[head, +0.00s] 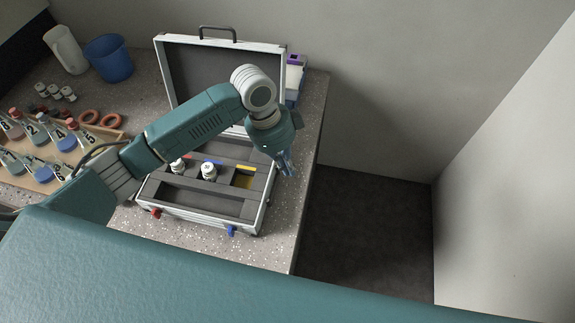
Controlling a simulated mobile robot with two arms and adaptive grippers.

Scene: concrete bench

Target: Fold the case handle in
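The case (199,218) stands open on the bench, with its lid (190,70) raised at the back. The case handle (217,30) sticks up from the top edge of the lid. Inside the case are dark compartments with two white bottles (208,170). A red latch (156,213) and a blue latch (231,230) show on its front edge. My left gripper (289,168) hangs over the right side of the case, pointing down, well away from the handle. I cannot tell how far its fingers are apart. My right gripper is not in view.
A wooden tray of numbered flasks (47,187) stands to the left. A blue bucket (108,60), a white jug (66,50), orange rings (89,117) and small jars are behind it. A white and purple box (294,72) stands right of the lid. The bench (312,130) ends just right of the case.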

